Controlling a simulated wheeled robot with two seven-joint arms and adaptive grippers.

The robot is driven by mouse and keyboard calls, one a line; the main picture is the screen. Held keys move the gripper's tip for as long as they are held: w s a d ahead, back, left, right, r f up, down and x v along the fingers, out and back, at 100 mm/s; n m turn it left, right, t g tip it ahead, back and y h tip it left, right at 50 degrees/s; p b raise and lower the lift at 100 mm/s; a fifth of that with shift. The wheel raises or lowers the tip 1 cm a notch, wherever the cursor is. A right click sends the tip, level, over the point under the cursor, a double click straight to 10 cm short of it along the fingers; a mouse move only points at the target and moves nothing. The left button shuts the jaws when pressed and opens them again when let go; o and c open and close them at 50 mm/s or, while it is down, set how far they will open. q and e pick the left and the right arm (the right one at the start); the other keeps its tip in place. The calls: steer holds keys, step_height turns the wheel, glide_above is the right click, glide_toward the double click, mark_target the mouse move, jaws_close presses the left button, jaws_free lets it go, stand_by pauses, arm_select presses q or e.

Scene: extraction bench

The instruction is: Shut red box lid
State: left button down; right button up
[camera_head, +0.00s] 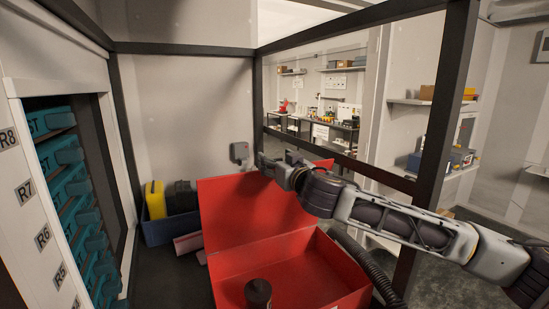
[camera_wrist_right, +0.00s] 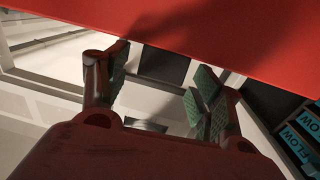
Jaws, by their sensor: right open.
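The red box (camera_head: 290,268) stands open on the bench, its inside showing. Its red lid (camera_head: 245,212) is raised, tilted up at the back left of the box. My right gripper (camera_head: 264,164) is at the lid's upper edge, with the arm reaching over the box from the right. In the wrist view the two fingers of the right gripper (camera_wrist_right: 160,68) are spread apart with nothing between them. The red lid surface (camera_wrist_right: 235,32) fills the top of that view, close to the fingertips. I cannot tell whether they touch it. My left gripper is out of view.
A dark round-topped object (camera_head: 258,293) is at the box's front; I cannot tell whether it is inside. A blue bin (camera_head: 160,232) with a yellow item (camera_head: 154,199) stands behind left. A teal-filled rack (camera_head: 72,190) is left. A dark frame post (camera_head: 436,110) stands right.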

steer(key=shift+w+a, duration=0.25)
steer(key=shift+w, duration=0.45)
jaws_close()
steer(key=shift+s+d+f+b, duration=0.2)
steer(key=shift+s+f+b, duration=0.2)
steer(key=shift+s+b, duration=0.2)
stand_by(0.5)
